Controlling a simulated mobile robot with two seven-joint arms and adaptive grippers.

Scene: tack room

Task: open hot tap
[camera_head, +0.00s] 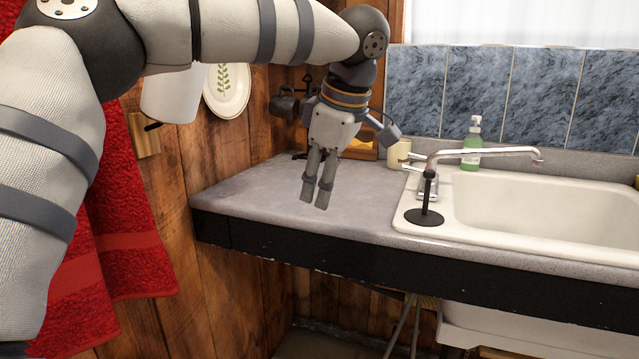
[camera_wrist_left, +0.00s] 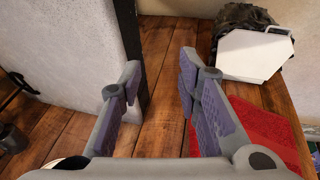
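The sink tap (camera_head: 490,153) has a long metal spout reaching right over the white sink (camera_head: 412,222). Small metal parts at the tap's base (camera_head: 455,185) show behind a black upright piece (camera_head: 427,200) with a round foot; I cannot tell which is the hot tap handle. My left gripper (camera_head: 318,203) hangs fingers-down over the grey counter, left of the sink and apart from the tap. In the left wrist view its two fingers (camera_wrist_left: 160,85) are spread with nothing between them. My right gripper is not in view.
The grey counter (camera_head: 260,195) is bare below my gripper. A green soap bottle (camera_head: 471,145) and a cream cup (camera_head: 398,153) stand behind the tap. Dark mugs (camera_head: 285,103) hang by the wooden wall. A red towel (camera_head: 125,230) hangs at left, also in the wrist view (camera_wrist_left: 262,130).

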